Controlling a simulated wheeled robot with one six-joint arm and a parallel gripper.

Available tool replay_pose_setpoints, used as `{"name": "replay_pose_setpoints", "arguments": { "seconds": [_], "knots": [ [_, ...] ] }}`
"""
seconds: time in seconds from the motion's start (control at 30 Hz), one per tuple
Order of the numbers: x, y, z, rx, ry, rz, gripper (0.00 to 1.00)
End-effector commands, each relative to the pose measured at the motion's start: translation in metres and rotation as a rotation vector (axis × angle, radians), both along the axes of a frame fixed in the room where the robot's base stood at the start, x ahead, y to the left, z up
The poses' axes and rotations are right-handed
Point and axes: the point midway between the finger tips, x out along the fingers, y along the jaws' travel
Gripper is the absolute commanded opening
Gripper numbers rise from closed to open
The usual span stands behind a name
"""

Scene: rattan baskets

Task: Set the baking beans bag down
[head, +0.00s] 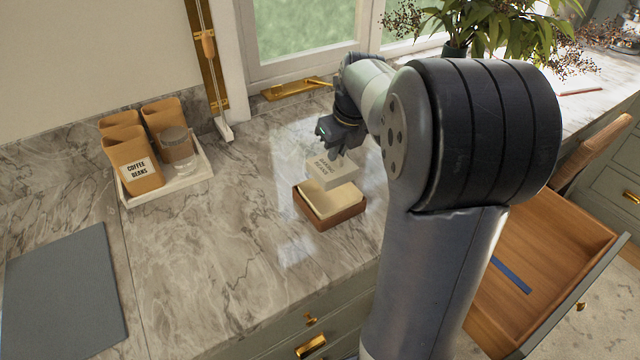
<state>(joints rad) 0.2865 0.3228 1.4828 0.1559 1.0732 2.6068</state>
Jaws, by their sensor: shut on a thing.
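The baking beans bag (328,172) is a small pale beige block with dark lettering on its front. My gripper (341,153) is above it and shut on its top, partly hidden by my own arm. The bag is just above or at the back of a low reddish-brown box (333,222) with a cream inside. I cannot tell whether the bag touches the box or what is in it.
A white tray (165,192) at left holds brown bags, one labelled coffee beans (137,168), and a glass jar (178,147). A grey mat (65,292) lies front left. Marble counter between is clear. An open drawer (540,255) and a plant (500,30) are at right.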

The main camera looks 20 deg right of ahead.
Motion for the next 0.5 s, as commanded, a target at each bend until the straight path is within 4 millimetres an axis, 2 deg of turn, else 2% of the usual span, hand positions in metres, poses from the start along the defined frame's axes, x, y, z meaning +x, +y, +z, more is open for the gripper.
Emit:
{"name": "replay_pose_setpoints", "arguments": {
  "seconds": [0.07,0.3,0.5],
  "knots": [
    [0.0,0.0,-0.004,0.0,0.0,0.0,0.0],
    [-0.001,0.0,-0.046,0.002,0.005,0.0,0.0],
    [0.0,0.0,-0.065,0.001,0.001,0.0,0.0]
  ]
}}
